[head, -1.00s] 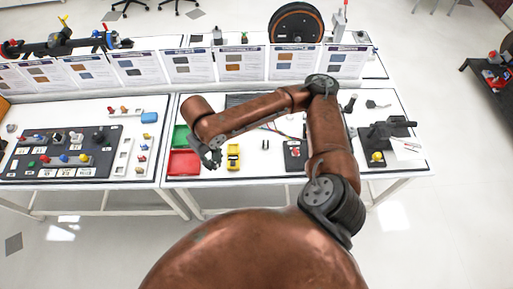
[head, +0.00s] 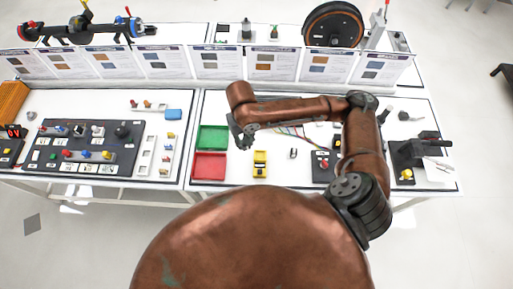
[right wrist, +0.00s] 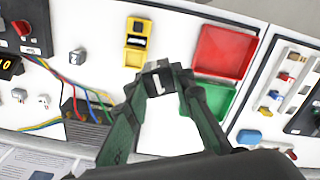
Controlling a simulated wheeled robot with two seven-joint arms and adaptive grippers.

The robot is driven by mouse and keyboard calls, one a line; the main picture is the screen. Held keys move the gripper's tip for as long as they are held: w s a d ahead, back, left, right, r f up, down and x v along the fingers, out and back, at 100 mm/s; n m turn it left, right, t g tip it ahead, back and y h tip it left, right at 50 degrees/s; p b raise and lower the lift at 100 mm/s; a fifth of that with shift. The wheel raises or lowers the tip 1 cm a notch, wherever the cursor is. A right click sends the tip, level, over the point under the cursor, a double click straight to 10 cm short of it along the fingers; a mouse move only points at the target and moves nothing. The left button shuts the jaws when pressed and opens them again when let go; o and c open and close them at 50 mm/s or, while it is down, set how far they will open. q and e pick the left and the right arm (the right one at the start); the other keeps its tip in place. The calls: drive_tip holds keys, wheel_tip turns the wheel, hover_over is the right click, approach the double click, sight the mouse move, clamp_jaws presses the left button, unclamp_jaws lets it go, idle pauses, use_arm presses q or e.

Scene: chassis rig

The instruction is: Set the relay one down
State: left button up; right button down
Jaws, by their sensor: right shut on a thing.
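My right gripper (head: 243,143) hangs over the white table, just right of the green and red trays in the head view. In the right wrist view the gripper (right wrist: 161,78) is shut on a small dark grey block with a pale mark, which seems to be the relay (right wrist: 159,70). The block is between the fingertips, above the white tabletop; its gap to the table is hard to judge. In the head view I cannot make it out from the dark fingers. My left gripper is not in view.
The red tray (head: 209,166) and green tray (head: 212,138) sit side by side. A yellow device (head: 260,164) stands right of them, with a small grey part (head: 293,153) beyond. Coloured wires (right wrist: 85,90) run near the gripper. A dark panel (head: 85,146) covers much of the left table.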

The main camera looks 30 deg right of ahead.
drive_tip(key=s+a+f+m+p, duration=0.2)
drive_tip(key=s+p, duration=0.1)
drive_tip(key=p, duration=0.1)
drive_tip(key=m+p, duration=0.3)
drive_tip(key=p, duration=0.2)
hover_over(260, 155)
drive_tip(key=f, duration=1.2)
drive_tip(key=shift+s+a+f, duration=0.15)
drive_tip(key=shift+a+f, duration=0.05)
drive_tip(key=shift+f, duration=0.05)
drive_tip(key=shift+d+f, duration=0.15)
drive_tip(key=shift+f, duration=0.1)
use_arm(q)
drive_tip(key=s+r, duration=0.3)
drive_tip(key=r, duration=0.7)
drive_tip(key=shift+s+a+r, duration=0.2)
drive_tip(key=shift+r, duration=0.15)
use_arm(e)
drive_tip(key=shift+w+d+f, duration=0.1)
drive_tip(key=shift+f, duration=0.8)
drive_tip(key=shift+w+d+f, duration=0.1)
drive_tip(key=shift+f, duration=0.75)
